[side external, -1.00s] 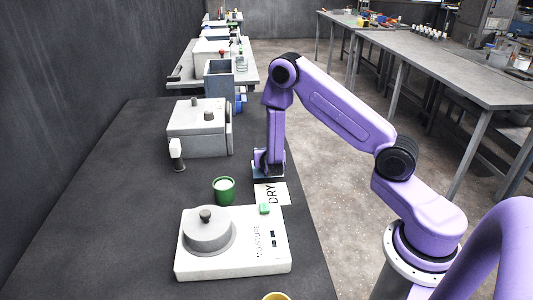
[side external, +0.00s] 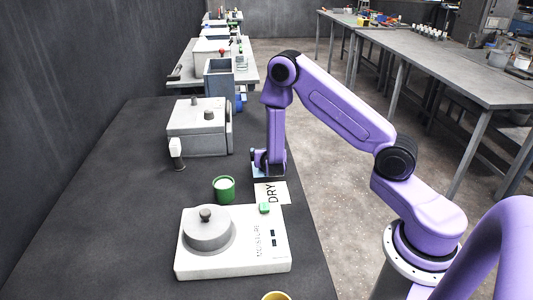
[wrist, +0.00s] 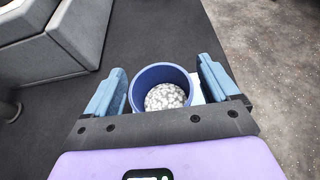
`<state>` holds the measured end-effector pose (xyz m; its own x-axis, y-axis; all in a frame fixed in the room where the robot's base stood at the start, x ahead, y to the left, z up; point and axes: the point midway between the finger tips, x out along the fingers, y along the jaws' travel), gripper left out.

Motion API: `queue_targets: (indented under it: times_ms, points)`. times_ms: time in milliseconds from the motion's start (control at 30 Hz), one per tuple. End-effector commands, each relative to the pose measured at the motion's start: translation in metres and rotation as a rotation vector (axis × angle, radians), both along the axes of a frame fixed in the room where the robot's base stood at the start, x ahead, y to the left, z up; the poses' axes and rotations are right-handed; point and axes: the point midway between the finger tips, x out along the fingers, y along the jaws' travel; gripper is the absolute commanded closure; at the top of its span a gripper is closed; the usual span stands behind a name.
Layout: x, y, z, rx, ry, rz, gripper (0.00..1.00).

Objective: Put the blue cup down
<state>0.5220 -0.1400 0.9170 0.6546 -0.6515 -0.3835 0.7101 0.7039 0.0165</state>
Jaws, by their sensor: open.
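The blue cup (wrist: 141,92) is upright in the wrist view and holds pale, lumpy contents. My gripper (wrist: 162,68) is open, with one blue finger on each side of the cup. A bit of white shows beside the cup in the wrist view.
A green cup (side external: 224,189) stands left of the card. The white moisture meter (side external: 262,256) is in front, with a yellow cup (side external: 276,296) at the bottom edge. A grey box machine (side external: 197,139) stands behind left. The table's right edge is close to my gripper.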

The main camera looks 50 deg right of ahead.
Motion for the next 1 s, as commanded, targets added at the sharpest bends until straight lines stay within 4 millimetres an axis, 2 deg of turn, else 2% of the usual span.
queue_targets:
  times_ms: [300,500,767,867,1000]
  points:
    - [-0.042,0.044,0.025,0.0,0.0,0.008,0.12]
    - [-0.062,0.063,0.037,0.0,-0.001,0.005,0.12]
    - [-0.074,0.07,0.05,0.013,-0.023,-0.03,0.12]
    - [-0.084,0.068,0.068,0.052,-0.071,-0.112,0.12]
    - [-0.113,0.069,0.095,0.172,-0.147,-0.283,0.12]
